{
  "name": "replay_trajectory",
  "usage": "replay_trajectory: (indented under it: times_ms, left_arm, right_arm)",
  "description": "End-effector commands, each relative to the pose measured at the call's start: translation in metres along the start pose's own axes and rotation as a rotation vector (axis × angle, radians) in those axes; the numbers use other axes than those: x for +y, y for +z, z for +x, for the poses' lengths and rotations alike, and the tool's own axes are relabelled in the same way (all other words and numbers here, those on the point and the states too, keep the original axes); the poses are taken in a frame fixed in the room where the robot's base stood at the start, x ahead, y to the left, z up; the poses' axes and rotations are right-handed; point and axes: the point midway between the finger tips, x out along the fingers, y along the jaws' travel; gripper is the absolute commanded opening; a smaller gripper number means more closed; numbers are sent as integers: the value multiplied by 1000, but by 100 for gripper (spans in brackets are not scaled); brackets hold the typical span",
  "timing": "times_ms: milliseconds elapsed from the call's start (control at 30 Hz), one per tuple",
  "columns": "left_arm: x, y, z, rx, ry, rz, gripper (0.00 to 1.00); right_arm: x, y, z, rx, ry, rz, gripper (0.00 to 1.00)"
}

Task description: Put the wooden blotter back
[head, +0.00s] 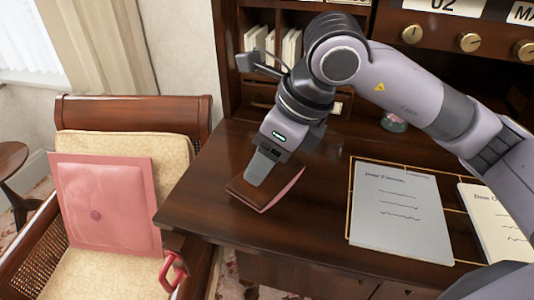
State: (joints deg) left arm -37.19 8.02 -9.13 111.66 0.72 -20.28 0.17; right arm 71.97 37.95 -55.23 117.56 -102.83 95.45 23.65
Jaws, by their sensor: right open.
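The wooden blotter (276,193) lies on the left part of the dark wooden desk, near its front edge. It shows a dark brown side and a reddish curved edge. My right gripper (258,172) reaches down from the upper right, with its grey finger right at the blotter and covering part of it. The gripper is open; whether it touches the blotter, I cannot tell. The second finger is not clearly seen. My left gripper is not in view.
A letter on grey paper (400,212) and a cream letter (497,218) lie on the desk (318,214) to the right. Pigeonholes with papers (290,48) stand behind. A red looped object (171,271) shows below the desk's left corner.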

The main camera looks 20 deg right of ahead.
Motion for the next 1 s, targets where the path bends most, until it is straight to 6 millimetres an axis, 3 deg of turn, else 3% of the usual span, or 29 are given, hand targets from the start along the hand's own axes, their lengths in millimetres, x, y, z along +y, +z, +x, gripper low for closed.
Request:
replay_trajectory:
  times_ms: [600, 1000]
  left_arm:
    - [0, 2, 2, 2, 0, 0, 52]
    - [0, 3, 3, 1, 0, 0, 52]
  right_arm:
    - [0, 1, -110, -2, -1, -1, 58]
    - [0, 0, -122, 0, 0, 0, 58]
